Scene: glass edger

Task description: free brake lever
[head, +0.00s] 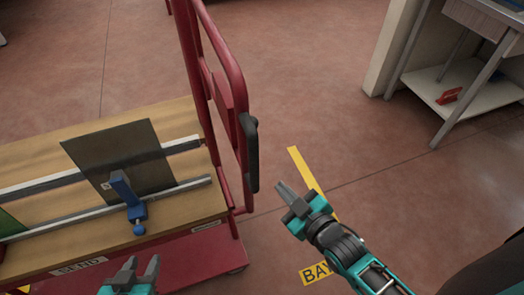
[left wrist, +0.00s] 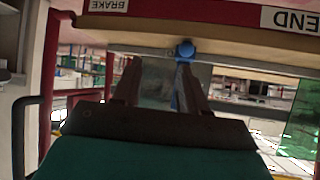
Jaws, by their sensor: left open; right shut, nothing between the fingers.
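The red trolley (head: 198,250) stands at the left, and no brake lever can be clearly made out on it. In the left wrist view, turned upside down, a white BRAKE label (left wrist: 108,5) sits on the trolley's red edge (left wrist: 200,10). My left gripper (head: 142,262) is open and empty at the bottom of the head view, in front of the trolley's near edge; its fingers also show in the left wrist view (left wrist: 158,68). My right gripper (head: 281,187) is shut and empty, over the floor right of the trolley.
A dark glass sheet (head: 122,158) stands on the wooden deck (head: 60,245), with a blue clamp (head: 124,188) on a metal rail. A black grip (head: 250,150) sits on the red end frame. A bench (head: 470,100) stands top right. Floor beyond the trolley is clear.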

